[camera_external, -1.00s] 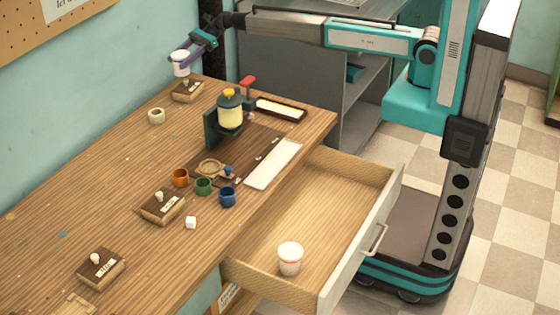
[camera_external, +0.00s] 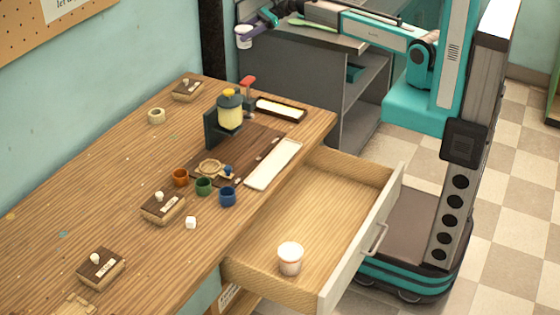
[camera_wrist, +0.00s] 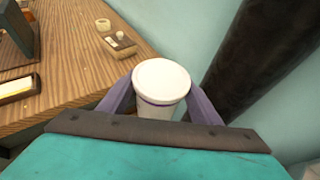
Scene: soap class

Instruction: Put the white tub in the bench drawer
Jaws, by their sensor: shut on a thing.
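A white tub (camera_external: 243,37) is held in my gripper (camera_external: 257,24), high up beyond the far end of the bench. In the wrist view the tub (camera_wrist: 161,83) stands roughly upright, its lid toward the camera, with the purple fingers of my gripper (camera_wrist: 160,100) shut on its two sides. The bench drawer (camera_external: 312,215) is pulled open at the bench's right side. Another white tub (camera_external: 290,259) with a pinkish band stands inside the drawer near its front left corner.
The wooden bench (camera_external: 100,215) carries a yellow-topped jar device (camera_external: 229,108), a white tray (camera_external: 274,164), several coloured cups and wooden blocks with knobs. A grey cabinet (camera_external: 300,85) and a dark post (camera_external: 213,45) stand behind. Most of the drawer floor is bare.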

